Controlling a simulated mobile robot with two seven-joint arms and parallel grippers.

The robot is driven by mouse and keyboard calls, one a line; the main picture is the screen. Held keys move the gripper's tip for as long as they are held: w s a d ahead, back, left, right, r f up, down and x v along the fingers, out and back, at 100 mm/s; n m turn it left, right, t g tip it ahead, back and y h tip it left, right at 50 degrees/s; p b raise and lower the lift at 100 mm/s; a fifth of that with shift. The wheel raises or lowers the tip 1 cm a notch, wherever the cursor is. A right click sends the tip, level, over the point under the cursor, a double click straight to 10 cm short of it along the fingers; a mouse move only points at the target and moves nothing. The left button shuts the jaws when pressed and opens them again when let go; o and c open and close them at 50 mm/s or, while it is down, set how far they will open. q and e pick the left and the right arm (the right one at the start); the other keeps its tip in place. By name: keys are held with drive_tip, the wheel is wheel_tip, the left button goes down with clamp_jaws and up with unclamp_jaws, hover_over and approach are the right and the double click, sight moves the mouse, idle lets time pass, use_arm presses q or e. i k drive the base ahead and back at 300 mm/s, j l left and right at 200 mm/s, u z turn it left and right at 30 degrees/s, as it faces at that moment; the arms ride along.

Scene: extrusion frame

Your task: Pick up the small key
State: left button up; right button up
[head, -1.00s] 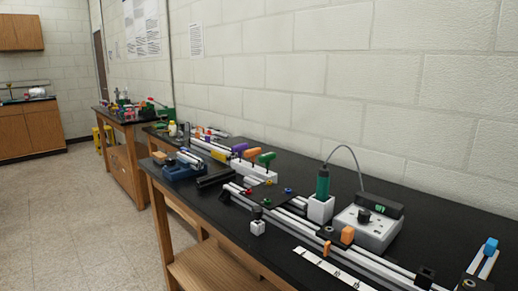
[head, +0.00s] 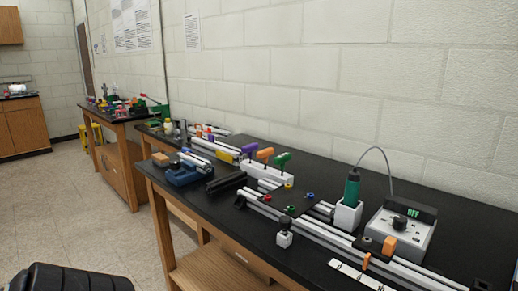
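Three T-shaped handles stand upright in a white rack (head: 262,174) on the black bench: purple (head: 250,149), orange (head: 265,153) and green (head: 282,159). They look like hex keys. I cannot tell from here which one is the small key. Their lower shafts are hidden in the rack. Neither gripper shows; a dark rounded part at the bottom left looks like part of my arm, with no fingertips visible.
The black bench (head: 430,185) carries aluminium rails (head: 330,238), a blue vise (head: 182,174), a green-handled tool in a white holder (head: 347,216) and a grey control box (head: 400,232). A second bench stands farther left. Floor (head: 95,230) is open at left.

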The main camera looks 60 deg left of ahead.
sight(248, 149)
drive_tip(key=k+j+z, duration=0.1)
drive_tip(key=j, duration=0.25)
drive_tip(key=k+j+z, duration=0.15)
drive_tip(key=j, duration=0.25)
drive_tip(key=k+j+z, duration=0.1)
drive_tip(key=j, duration=0.25)
drive_tip(key=k+j+z, duration=0.15)
drive_tip(key=j, duration=0.2)
drive_tip(key=k+j, duration=0.15)
drive_tip(key=j, duration=0.2)
drive_tip(key=k+j, duration=0.15)
drive_tip(key=j, duration=0.2)
drive_tip(key=k+j, duration=0.15)
drive_tip(key=j, duration=0.2)
drive_tip(key=k+j, duration=0.15)
drive_tip(key=j, duration=0.2)
